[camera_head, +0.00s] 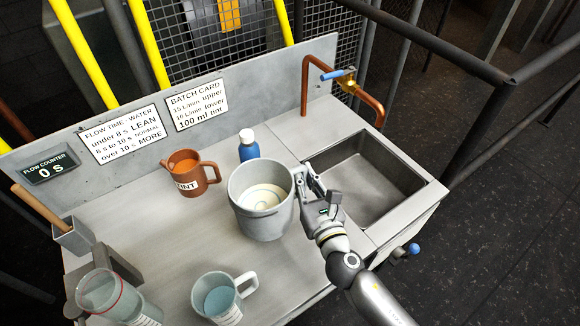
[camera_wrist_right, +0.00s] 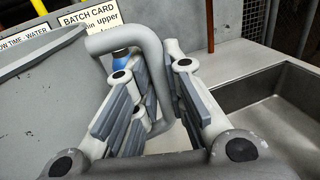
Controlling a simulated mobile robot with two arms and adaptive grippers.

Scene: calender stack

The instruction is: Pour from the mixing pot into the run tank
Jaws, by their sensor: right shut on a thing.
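The mixing pot, which I take to be the large grey pot (camera_head: 246,220), stands upright mid-counter with pale liquid inside; I cannot tell if its base touches the counter. My right gripper (camera_head: 318,198) is at its right side, shut on its handle (camera_head: 299,190). In the right wrist view the grey handle (camera_wrist_right: 155,70) passes between the fingers (camera_wrist_right: 155,105), and the pot wall (camera_wrist_right: 45,75) is at left. A clear vessel with a red line near its rim (camera_head: 105,294), at the lower left, may be the run tank; the frame's bottom edge cuts it. My left gripper is out of view.
A brown TINT jug (camera_head: 188,176) and a blue bottle (camera_head: 249,148) stand behind the pot. A measuring jug with bluish liquid (camera_head: 217,296) stands in front. A sink (camera_head: 372,178) with a copper tap (camera_head: 345,80) is at right. The flow counter (camera_head: 50,167) reads 0 s.

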